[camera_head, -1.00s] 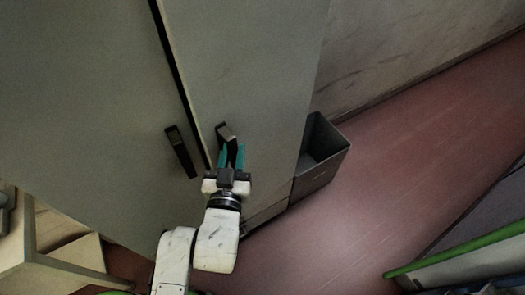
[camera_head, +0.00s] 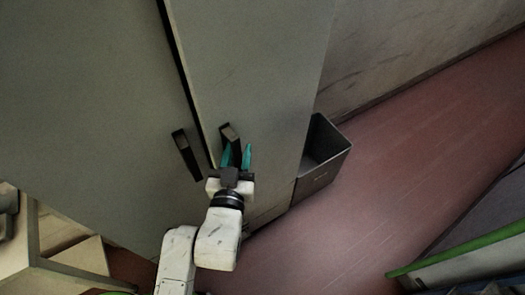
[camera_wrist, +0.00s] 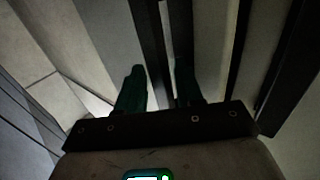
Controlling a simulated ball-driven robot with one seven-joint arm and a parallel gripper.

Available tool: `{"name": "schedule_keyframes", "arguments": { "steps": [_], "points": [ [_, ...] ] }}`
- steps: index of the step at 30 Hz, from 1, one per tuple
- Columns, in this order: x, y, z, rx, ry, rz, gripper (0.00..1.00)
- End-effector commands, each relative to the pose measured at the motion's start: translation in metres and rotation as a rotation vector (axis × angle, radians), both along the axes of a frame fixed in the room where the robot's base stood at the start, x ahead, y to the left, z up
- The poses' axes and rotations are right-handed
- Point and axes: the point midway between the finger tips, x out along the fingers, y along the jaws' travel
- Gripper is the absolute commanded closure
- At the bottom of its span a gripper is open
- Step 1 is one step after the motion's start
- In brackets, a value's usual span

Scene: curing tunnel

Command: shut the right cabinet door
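The right cabinet door (camera_head: 262,65) is a grey-green panel. A dark gap and a pale edge separate it from the left door (camera_head: 85,95), so it looks slightly ajar. Its dark upright handle (camera_head: 227,132) is near that edge. My gripper (camera_head: 237,156) is at the lower part of this handle, with its teal fingers spread apart. In the wrist view the fingers (camera_wrist: 159,88) are also apart, with a dark bar between them. I cannot tell whether either finger touches the handle.
The left door has its own dark handle (camera_head: 186,154). A grey open bin (camera_head: 317,178) stands against the cabinet's right side. A pale wooden unit (camera_head: 65,262) is at lower left. Red floor (camera_head: 400,140) is clear on the right, up to a green-edged unit (camera_head: 460,258).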

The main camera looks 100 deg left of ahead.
Motion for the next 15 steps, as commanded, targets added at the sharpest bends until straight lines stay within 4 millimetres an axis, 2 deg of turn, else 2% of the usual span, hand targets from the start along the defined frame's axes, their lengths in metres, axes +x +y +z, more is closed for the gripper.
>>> {"name": "schedule_keyframes", "arguments": {
  "steps": [8, 15],
  "points": [
    [-0.001, -0.006, 0.0, 0.001, 0.005, 0.001, 0.64],
    [0.001, -0.037, -0.004, 0.002, 0.006, 0.004, 0.64]
  ]
}}
